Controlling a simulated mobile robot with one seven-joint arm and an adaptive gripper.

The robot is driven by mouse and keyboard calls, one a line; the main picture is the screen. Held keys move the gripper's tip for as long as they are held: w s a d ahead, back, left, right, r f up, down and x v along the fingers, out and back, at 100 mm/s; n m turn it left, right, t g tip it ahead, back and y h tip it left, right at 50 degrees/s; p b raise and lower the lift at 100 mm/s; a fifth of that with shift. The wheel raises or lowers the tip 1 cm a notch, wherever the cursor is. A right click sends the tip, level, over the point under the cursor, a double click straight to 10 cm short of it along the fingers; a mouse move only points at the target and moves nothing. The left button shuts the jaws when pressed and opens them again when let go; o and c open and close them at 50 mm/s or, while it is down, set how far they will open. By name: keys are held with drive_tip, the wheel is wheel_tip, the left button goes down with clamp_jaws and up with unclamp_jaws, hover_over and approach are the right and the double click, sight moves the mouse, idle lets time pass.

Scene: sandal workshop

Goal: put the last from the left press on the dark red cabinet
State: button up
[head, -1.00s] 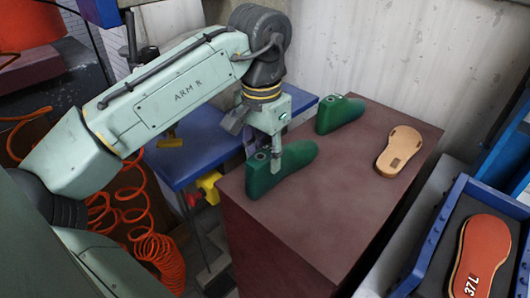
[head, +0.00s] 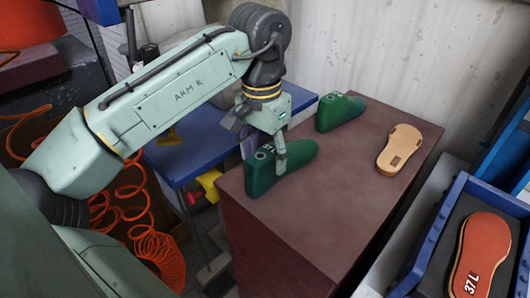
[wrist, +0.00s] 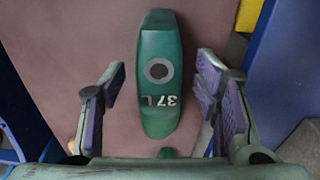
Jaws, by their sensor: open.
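A green last (head: 290,172) stands on the top of the dark red cabinet (head: 335,205), near its left edge. In the wrist view the last (wrist: 160,112) shows a grey ring and the white mark 37L. My gripper (head: 264,157) is open over this last, with one finger on each side. In the wrist view a gap shows between the last and each of the purple-padded fingers. A second green last (head: 340,112) stands at the back of the cabinet. I cannot tell which thing is the left press.
A tan sole (head: 400,150) lies at the cabinet's back right. A blue tray (head: 424,250) with an orange-red sole (head: 480,255) marked 37L is at the right. A blue table (head: 200,145) stands left of the cabinet. Orange coiled hoses (head: 150,250) hang at the lower left. The cabinet's middle is clear.

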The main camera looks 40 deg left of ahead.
wheel_tip(320, 180, up, 12)
drive_tip(key=shift+s, duration=0.25)
idle(0.3)
